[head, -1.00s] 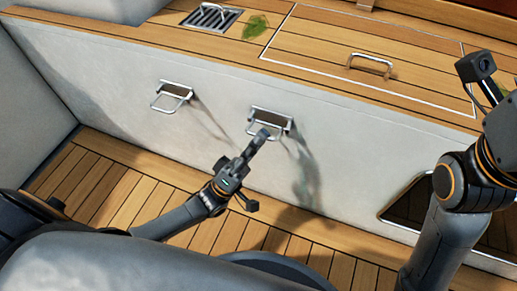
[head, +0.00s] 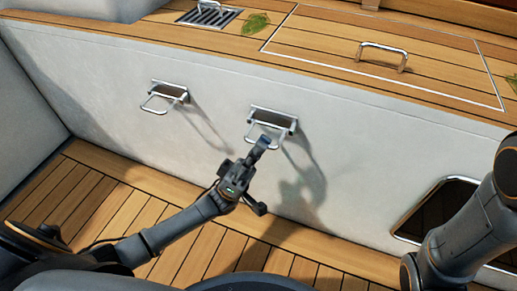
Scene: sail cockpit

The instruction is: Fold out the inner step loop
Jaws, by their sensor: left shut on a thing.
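Two metal step loops are mounted on the white bulkhead. The left loop (head: 158,106) stands out from its bracket, with no gripper at it. The right loop (head: 248,138) also juts out from its bracket and is partly hidden by my left gripper. My left gripper (head: 263,145) reaches up from below and is shut on this right loop at its outer bar. I cannot tell from the picture which of the two is called inner. At the right edge only links of my right arm show; its gripper is out of view.
Above is a teak bench (head: 300,42) with a handled hatch (head: 430,78), a metal grate (head: 209,16) and a green leaf (head: 256,23). A dark metal-rimmed opening (head: 440,208) is in the bulkhead at right. The slatted floor (head: 110,210) is clear at left.

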